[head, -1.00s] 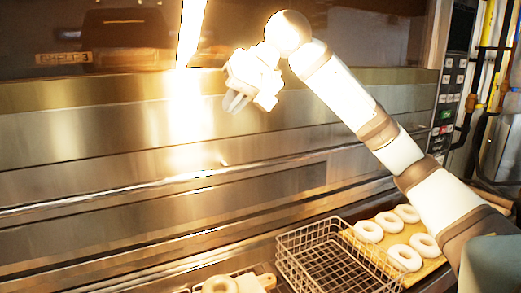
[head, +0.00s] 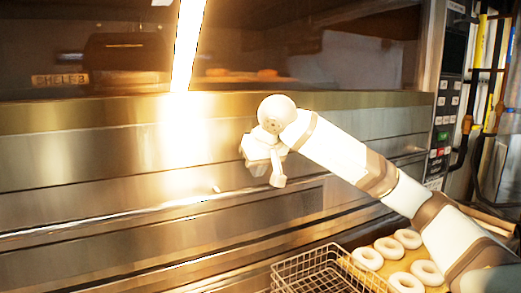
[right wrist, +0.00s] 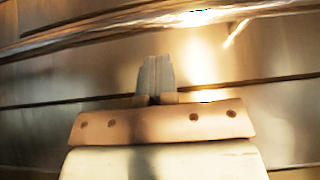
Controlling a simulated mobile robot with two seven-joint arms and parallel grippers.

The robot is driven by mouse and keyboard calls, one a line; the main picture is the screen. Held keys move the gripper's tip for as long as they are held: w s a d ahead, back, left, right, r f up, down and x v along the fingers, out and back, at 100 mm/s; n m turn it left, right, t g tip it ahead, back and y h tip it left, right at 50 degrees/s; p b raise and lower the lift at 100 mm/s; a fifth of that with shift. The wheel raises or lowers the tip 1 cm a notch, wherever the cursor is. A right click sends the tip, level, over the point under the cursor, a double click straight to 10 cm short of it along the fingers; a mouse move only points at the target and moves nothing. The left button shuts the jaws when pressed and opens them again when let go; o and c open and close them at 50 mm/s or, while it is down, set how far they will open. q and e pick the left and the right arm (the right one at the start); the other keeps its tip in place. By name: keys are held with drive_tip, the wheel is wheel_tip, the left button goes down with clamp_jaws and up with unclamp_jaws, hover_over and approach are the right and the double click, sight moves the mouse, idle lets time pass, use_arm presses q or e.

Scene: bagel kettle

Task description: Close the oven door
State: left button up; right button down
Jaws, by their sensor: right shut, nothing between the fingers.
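The oven front (head: 100,150) is a wide wall of brushed steel panels below a dark upper section (head: 330,60). I cannot tell from this angle how far its door stands open. A long shiny horizontal bar (head: 110,220) crosses the steel and also shows at the top of the right wrist view (right wrist: 110,25). My right gripper (head: 277,182) is shut and empty in front of the panels, pointing downward in the head view. Its closed fingers (right wrist: 155,68) show in the right wrist view with steel beyond them; contact cannot be told. My left gripper is not in view.
A wire basket (head: 318,262) stands at the lower middle, beside a tray (head: 378,272) with several pale rings (head: 387,247). A control panel (head: 446,110) and hoses (head: 490,75) are at right. A bright vertical strip (head: 188,45) crosses the dark section.

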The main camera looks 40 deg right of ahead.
drive_tip(key=shift+s+f, duration=0.3)
drive_tip(key=shift+f, duration=0.75)
